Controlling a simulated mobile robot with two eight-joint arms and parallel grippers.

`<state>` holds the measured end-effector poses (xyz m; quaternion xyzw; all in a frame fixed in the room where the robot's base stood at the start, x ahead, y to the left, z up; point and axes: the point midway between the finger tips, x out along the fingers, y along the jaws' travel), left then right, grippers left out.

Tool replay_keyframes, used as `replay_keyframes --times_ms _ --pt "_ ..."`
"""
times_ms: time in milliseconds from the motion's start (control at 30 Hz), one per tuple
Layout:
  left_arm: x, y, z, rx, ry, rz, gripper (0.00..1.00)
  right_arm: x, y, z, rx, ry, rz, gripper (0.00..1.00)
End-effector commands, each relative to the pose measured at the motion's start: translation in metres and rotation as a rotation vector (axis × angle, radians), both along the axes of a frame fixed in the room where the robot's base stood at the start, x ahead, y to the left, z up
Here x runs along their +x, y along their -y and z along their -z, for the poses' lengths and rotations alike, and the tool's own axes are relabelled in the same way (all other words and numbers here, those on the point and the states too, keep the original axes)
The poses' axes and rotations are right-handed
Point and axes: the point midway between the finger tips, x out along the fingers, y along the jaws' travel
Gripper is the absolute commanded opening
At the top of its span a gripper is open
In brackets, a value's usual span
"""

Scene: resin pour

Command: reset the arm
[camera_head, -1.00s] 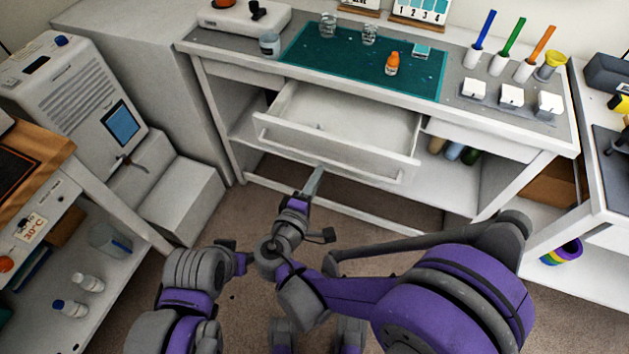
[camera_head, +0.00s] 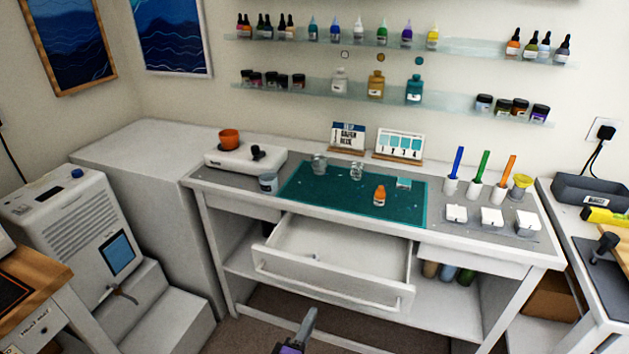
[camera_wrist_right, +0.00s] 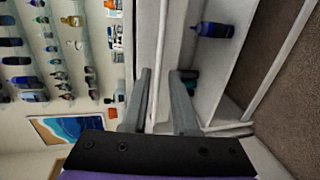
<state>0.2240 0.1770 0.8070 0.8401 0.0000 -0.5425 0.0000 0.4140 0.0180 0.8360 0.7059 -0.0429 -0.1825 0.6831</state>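My right gripper (camera_head: 304,324) shows at the bottom edge of the head view, in front of the open drawer (camera_head: 345,246) and apart from it. In the right wrist view the two grey fingers of this gripper (camera_wrist_right: 164,88) stand apart with nothing held between them. The rest of my right arm is below the head view. My left gripper is not in view.
The white workbench carries a teal mat (camera_head: 330,193) with cups and an orange bottle (camera_head: 380,196). The pulled-out drawer juts toward me. A white machine (camera_head: 72,225) stands left. Wall shelves (camera_head: 380,45) hold bottles. Carpet (camera_head: 262,325) before the bench is clear.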

Motion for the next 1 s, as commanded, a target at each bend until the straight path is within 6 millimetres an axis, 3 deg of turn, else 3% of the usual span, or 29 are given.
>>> replay_keyframes --times_ms 133,267,400,533,667,800,1000 --pt "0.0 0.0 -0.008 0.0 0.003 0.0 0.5 0.001 0.024 -0.007 0.045 -0.048 0.044 0.27" --pt "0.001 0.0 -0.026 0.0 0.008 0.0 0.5 -0.007 0.079 -0.018 0.175 -0.163 0.155 0.27" --pt "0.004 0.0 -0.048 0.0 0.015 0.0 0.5 -0.034 0.139 -0.03 0.387 -0.3 0.303 0.27" --pt "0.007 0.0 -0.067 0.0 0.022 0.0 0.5 -0.071 0.177 -0.042 0.607 -0.394 0.434 0.27" --pt "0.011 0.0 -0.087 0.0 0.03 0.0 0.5 -0.111 0.198 -0.057 0.848 -0.454 0.553 0.27" --pt "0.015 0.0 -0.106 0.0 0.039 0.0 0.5 -0.144 0.203 -0.075 1.092 -0.477 0.646 0.27" --pt "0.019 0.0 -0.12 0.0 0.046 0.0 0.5 -0.167 0.197 -0.09 1.307 -0.475 0.707 0.27"
